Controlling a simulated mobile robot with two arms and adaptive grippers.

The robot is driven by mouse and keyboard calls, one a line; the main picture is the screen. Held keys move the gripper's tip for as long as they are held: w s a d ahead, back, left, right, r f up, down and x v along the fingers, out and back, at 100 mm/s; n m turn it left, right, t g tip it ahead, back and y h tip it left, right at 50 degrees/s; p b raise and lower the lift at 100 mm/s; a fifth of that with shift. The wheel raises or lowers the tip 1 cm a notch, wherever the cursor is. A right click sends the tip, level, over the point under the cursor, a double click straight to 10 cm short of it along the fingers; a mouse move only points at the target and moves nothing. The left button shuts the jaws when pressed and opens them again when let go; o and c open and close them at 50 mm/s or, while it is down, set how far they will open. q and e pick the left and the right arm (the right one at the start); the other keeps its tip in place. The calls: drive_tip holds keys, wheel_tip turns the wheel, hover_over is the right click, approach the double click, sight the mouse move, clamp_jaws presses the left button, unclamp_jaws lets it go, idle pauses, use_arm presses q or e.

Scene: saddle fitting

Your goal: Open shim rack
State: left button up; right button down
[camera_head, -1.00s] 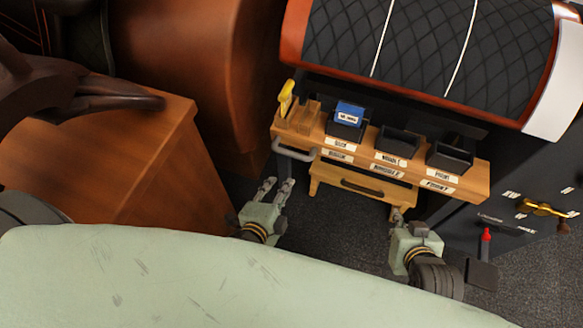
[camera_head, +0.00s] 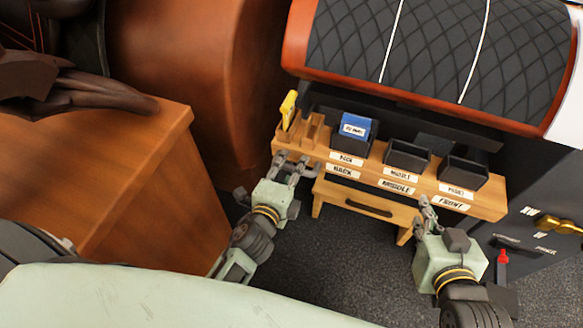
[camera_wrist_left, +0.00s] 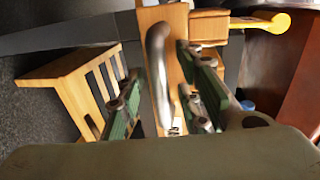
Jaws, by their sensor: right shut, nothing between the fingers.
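The wooden shim rack (camera_head: 487,208) stands under the quilted saddle panel, its front labelled in rows, including MIDDLE and FRONT. A grey bar handle (camera_head: 313,171) is at its left end, partly hidden by my gripper in the head view. My left gripper (camera_head: 291,162) is open at this handle. In the left wrist view the handle (camera_wrist_left: 158,70) lies between the two green-padded fingers, with gaps visible on both sides. My right gripper (camera_head: 425,204) is shut and empty, close to the front of the rack's right part.
Dark bins (camera_head: 407,157) stand on the rack, one holding a blue pack (camera_head: 354,127). A yellow tool (camera_head: 288,108) stands at the left end. Below is a wooden piece with a dark handle (camera_head: 368,207). A wooden cabinet (camera_head: 150,180) bounds the left; dark floor (camera_head: 330,260) is open.

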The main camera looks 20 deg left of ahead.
use_arm(q)
drive_tip(key=shift+w, duration=0.1)
clamp_jaws()
idle(0.6)
